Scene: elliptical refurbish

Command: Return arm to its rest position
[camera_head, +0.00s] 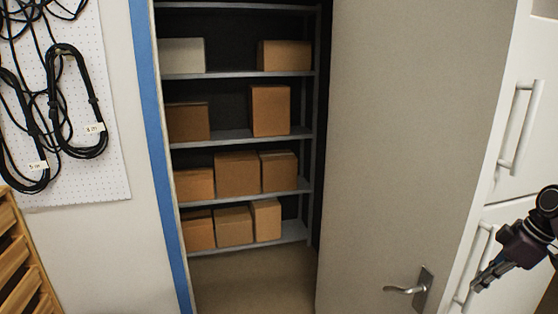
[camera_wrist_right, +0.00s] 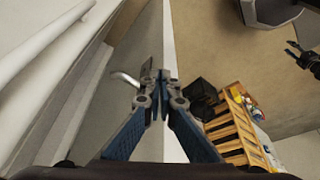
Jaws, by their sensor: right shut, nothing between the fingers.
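My right gripper (camera_head: 478,287) is at the right edge of the head view, in front of the white cabinet and to the right of the door handle (camera_head: 405,290). In the right wrist view, its blue-sided fingers (camera_wrist_right: 159,80) are shut with nothing between them. The silver door handle (camera_wrist_right: 125,78) shows just left of the fingertips there; whether they touch cannot be told, but in the head view they look apart. A dark gripper (camera_wrist_right: 295,52), likely my left one, shows small at the right edge of the wrist view; its jaws are too small to judge.
The grey door (camera_head: 400,130) stands open beside a closet with shelves (camera_head: 240,135) of cardboard boxes. White cabinet (camera_head: 519,125) handles stick out at the right. Cables hang on a pegboard (camera_head: 105,180) at left, above a wooden rack (camera_head: 22,260). Bare floor (camera_wrist_right: 195,45) shows in the wrist view.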

